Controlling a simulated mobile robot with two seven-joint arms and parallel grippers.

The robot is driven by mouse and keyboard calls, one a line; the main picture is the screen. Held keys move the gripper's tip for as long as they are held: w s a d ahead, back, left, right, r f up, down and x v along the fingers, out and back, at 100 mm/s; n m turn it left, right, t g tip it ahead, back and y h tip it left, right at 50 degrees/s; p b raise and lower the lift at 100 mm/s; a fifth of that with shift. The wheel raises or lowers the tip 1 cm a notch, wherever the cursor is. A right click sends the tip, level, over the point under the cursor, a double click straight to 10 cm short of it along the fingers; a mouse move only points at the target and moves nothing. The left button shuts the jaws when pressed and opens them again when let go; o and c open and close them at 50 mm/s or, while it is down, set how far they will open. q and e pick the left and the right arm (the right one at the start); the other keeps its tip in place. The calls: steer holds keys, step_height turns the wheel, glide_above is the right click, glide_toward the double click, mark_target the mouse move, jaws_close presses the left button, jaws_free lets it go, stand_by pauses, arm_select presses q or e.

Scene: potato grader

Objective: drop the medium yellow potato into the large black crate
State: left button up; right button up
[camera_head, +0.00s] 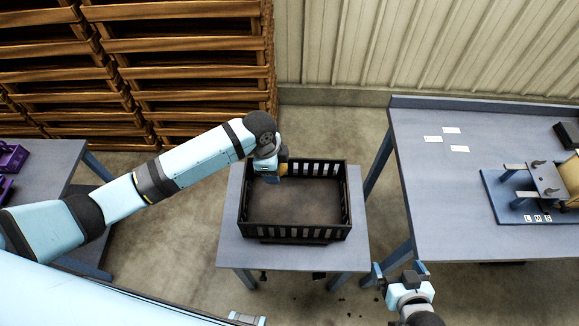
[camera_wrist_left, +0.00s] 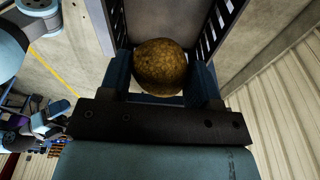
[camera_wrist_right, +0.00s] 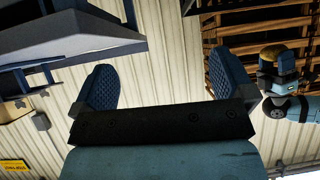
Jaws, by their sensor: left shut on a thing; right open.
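The yellow potato (camera_wrist_left: 159,66) is held between the fingers of my left gripper (camera_wrist_left: 160,80), which is shut on it. How high the potato is above the crate floor is hard to tell. My right gripper (camera_head: 400,275) is open and empty, in front of the right table; its fingers (camera_wrist_right: 160,90) stand wide apart.
The small table (camera_head: 233,235) bears the crate. A larger grey table (camera_head: 440,190) at right carries a blue board (camera_head: 500,195) with a fixture and several white cards. Purple crates (camera_head: 12,157) sit on the left table. Wooden crates (camera_head: 190,60) are stacked behind.

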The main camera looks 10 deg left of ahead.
arm_select(q)
steer(key=d+m, duration=0.1)
steer(key=m, duration=0.1)
steer(key=w+f+m, duration=0.1)
steer(key=m, duration=0.1)
steer(key=w+d+f+m+g+b, duration=0.1)
steer(key=shift+w+d+m, duration=0.25)
steer(key=shift+d+m, duration=0.1)
steer(key=shift+m, duration=0.05)
step_height(320, 180, down, 6)
steer(key=m+b, duration=0.2)
steer(key=b, duration=0.4)
steer(key=shift+w+d+f+b, duration=0.15)
steer(key=shift+w+d+b, duration=0.2)
steer(key=shift+d, duration=0.05)
steer(key=o, duration=1.1)
step_height(320, 180, up, 14)
glide_above(286, 166)
steer(key=w+a, duration=0.1)
steer(key=w, duration=0.2)
steer(key=shift+a+f, duration=0.1)
steer(key=shift+f, duration=0.1)
